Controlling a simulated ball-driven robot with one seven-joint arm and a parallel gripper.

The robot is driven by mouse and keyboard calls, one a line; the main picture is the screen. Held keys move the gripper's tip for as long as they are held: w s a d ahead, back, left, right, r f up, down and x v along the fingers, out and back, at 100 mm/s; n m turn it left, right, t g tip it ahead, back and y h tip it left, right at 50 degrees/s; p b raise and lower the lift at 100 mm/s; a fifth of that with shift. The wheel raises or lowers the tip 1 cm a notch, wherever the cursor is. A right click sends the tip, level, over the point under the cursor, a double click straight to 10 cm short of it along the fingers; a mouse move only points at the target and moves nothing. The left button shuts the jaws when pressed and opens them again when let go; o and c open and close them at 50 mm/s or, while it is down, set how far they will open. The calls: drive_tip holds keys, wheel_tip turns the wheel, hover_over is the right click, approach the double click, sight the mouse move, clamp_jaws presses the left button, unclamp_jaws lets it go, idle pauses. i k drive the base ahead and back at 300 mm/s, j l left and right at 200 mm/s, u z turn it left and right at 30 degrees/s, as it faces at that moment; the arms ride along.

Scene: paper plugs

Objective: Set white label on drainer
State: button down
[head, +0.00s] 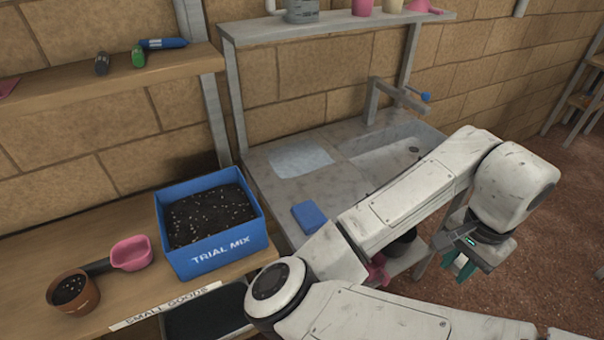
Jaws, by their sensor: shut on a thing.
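My gripper (462,265) hangs at the right below my arm's wrist, fingers pointing down, off to the right of the sink unit. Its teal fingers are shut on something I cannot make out. I cannot identify a white label in this view. A pale bluish-white flat panel (300,158) lies on the grey sink top, left of the basin; it looks like the drainer. Nothing shows on it. My gripper is well apart from it, with my arm in between.
A blue box of soil marked TRIAL MIX (212,255) stands on the wooden bench, beside a pink scoop (131,253) and a brown pot (73,291). A blue block (309,217) lies at the sink top's front. The basin (395,157) and tap (400,97) are behind my arm.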

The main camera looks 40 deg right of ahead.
sight(332, 179)
drive_tip(key=i, duration=1.1)
